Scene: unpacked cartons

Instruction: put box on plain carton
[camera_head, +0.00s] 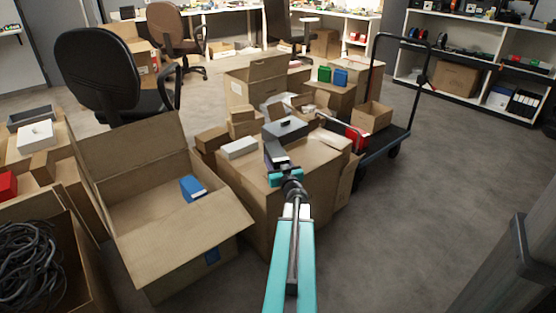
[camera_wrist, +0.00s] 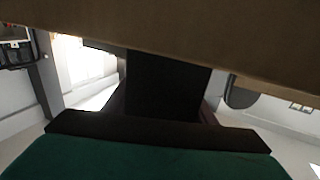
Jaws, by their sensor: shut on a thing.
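A dark grey box (camera_head: 287,130) with a small black part on top is at the end of my gripper (camera_head: 277,152) in the head view. My gripper is shut on it, though the fingertips are hard to make out. The box is over the far part of the top of a large closed brown carton (camera_head: 318,162), which looks plain. I cannot tell whether the box touches the carton. In the wrist view a dark block fills the middle in front of my gripper (camera_wrist: 165,85), and a broad brown surface crosses the top.
An open carton (camera_head: 160,215) with a blue box (camera_head: 192,188) is at left. A cart (camera_head: 385,142) stands behind on the right. Floor at right is clear.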

